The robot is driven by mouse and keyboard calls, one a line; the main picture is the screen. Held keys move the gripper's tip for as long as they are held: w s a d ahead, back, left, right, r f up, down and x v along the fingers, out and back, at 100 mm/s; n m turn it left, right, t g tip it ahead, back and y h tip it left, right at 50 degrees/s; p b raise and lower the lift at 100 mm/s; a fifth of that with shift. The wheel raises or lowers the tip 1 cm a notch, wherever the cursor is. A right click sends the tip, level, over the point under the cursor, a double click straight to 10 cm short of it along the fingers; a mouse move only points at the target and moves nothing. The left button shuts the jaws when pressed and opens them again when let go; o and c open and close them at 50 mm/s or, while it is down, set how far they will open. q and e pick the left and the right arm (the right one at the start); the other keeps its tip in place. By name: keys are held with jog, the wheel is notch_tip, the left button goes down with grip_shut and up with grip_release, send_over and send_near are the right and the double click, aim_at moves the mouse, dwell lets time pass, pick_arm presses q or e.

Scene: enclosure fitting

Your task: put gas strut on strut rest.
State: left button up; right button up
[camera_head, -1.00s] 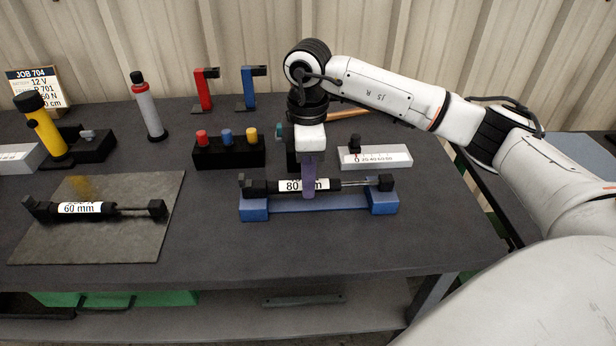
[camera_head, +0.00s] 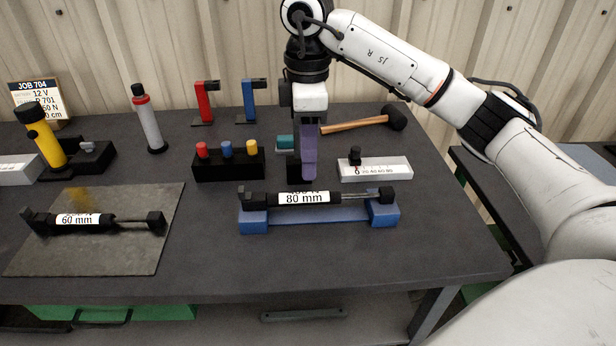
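The gas strut labelled 80 mm (camera_head: 303,198) lies level along the blue strut rest (camera_head: 320,217), its ends at the two raised blocks. Its black end fittings and thin rod show. Another strut, labelled 60 mm (camera_head: 79,220), lies on the dark mat (camera_head: 125,257) at the left. My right gripper (camera_head: 308,178) points down just above and behind the 80 mm strut, apart from it. It holds nothing that I can see; its purple near finger hides the far one. It has come off the strut without lifting it, so it is open. My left gripper is out of view.
Behind are a black block with red, blue and yellow knobs (camera_head: 229,164), a white scale block (camera_head: 375,168), a hammer (camera_head: 365,122), red (camera_head: 204,100) and blue (camera_head: 249,99) brackets and a grey cylinder (camera_head: 149,122). The bench front right is clear.

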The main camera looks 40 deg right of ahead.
jog(key=shift+r+p, duration=0.3)
jog(key=shift+r, duration=1.2)
